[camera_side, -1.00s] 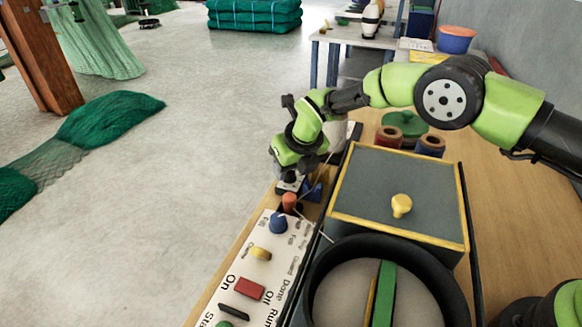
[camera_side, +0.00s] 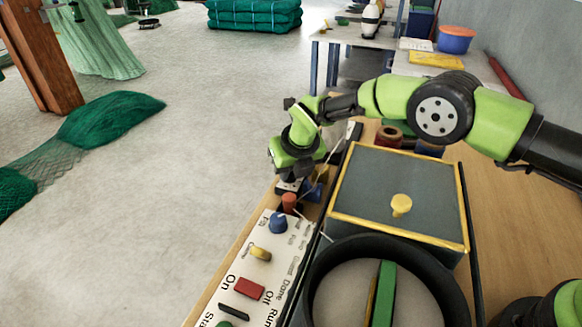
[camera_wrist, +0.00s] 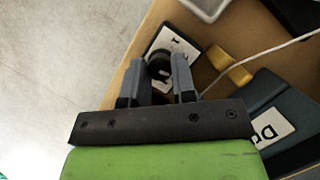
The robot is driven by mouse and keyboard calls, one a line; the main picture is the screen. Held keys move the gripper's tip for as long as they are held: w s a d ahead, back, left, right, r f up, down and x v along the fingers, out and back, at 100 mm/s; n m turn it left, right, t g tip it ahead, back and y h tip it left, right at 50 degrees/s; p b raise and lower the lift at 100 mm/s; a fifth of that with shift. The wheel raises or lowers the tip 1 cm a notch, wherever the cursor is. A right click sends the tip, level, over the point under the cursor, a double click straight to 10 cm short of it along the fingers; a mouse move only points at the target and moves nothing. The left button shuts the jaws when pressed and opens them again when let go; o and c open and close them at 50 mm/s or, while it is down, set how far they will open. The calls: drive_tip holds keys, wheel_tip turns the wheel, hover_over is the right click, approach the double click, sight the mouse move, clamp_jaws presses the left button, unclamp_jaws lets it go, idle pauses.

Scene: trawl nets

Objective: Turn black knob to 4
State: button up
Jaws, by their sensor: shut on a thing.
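The black knob (camera_wrist: 157,66) sits on a small white plate with dark markings (camera_wrist: 180,45) in the wrist view. My gripper (camera_wrist: 161,72) is shut on the knob, one grey finger on each side of it. The numbers on the plate are too small and partly covered, so I cannot read the knob's setting. In the side view my gripper (camera_side: 292,178) points down at the far end of the control panel, and it hides the knob.
A grey box with yellow edges (camera_side: 375,180) stands close on the right. A pale cable (camera_wrist: 262,55) runs beside the plate. Open floor lies left.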

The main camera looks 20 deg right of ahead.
drive_tip(key=m+h, duration=0.1)
drive_tip(key=m, duration=0.2)
idle(0.4)
drive_tip(key=o, duration=0.9)
drive_tip(key=shift+a+v, duration=0.2)
drive_tip(key=shift+v, duration=4.75)
